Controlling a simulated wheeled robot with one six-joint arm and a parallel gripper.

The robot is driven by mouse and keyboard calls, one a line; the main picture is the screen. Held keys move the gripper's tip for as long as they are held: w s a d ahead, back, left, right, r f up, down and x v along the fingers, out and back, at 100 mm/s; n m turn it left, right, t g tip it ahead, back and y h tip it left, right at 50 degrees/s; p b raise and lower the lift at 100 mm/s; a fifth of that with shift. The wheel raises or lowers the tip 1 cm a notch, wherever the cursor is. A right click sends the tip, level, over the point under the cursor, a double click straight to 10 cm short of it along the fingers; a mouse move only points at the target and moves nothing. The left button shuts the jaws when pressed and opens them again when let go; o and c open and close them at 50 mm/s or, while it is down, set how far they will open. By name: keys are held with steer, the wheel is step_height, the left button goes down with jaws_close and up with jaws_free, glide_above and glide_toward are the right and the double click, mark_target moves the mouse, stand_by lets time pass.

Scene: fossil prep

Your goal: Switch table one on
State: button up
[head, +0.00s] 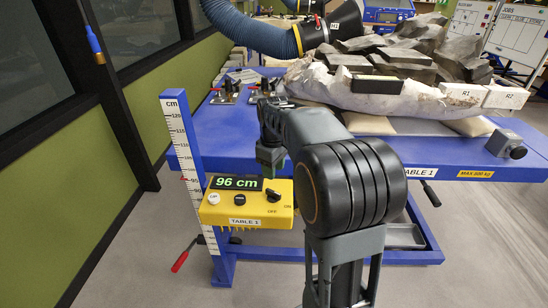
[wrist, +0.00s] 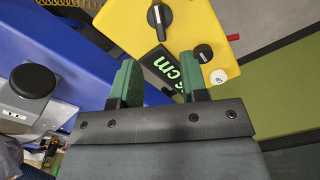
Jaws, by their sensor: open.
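Table one's yellow control box (head: 247,217) is labelled TABLE 1 and hangs at the blue table's (head: 400,156) front left corner. Its display (head: 236,183) is lit and reads 96 cm in green. A black rotary switch (head: 273,195) sits at the box's right, with OFF and ON marks beside it. It also shows at the top of the wrist view (wrist: 158,18); which mark it points to is unclear. My gripper (wrist: 158,72) is open and empty, with green fingers apart over the box, short of the switch. In the head view my arm partly hides it (head: 268,158).
A white knob (head: 213,198) and a black knob (head: 239,199) sit on the box. A height scale (head: 184,150) stands left of it. A large wrapped fossil block (head: 370,95) lies on the table, with a blue hose (head: 255,32) behind. A grey device (head: 506,143) sits at the right corner.

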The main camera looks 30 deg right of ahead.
steer(key=shift+r, duration=2.05)
